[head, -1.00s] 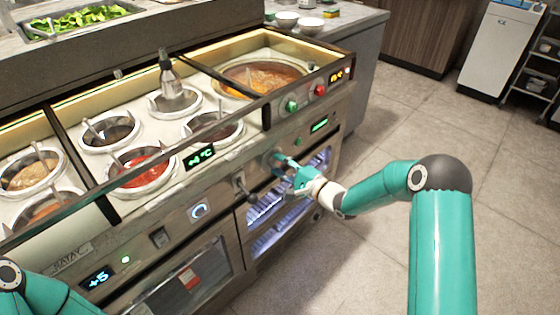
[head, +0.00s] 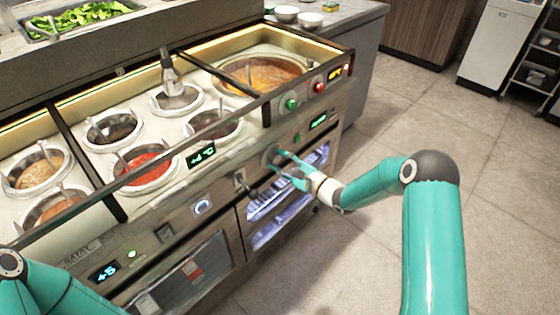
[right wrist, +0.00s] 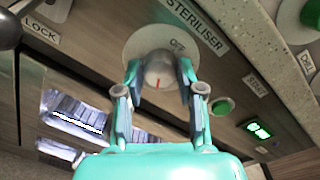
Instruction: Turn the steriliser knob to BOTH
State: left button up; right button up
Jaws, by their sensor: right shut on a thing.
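The steriliser knob (right wrist: 159,70) is a small grey knob with a red mark, set on a round pale dial plate (right wrist: 137,42) under the STERILISER label (right wrist: 194,25). "OFF" reads at the plate's upper right. The red mark points towards the bottom of the wrist view, away from OFF. Any other dial words are hidden or unreadable. My right gripper (right wrist: 160,78) is shut on the knob, one finger on each side. In the head view my right gripper (head: 284,166) reaches the dial on the counter's front panel. My left gripper is out of view.
A dark lever knob (right wrist: 8,30) by the LOCK label is left of the dial. A green button (right wrist: 222,106) and green display (right wrist: 258,130) are to its right. Lit glass-fronted compartments (head: 289,195) lie below. Sauce wells (head: 147,163) fill the counter top.

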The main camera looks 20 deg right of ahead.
jog(key=shift+d+f, duration=0.15)
jog(key=shift+f, duration=0.15)
jog(key=o, duration=1.1)
jog(key=shift+o, duration=0.2)
jog(key=shift+r, duration=0.1)
jog(key=v, duration=1.2)
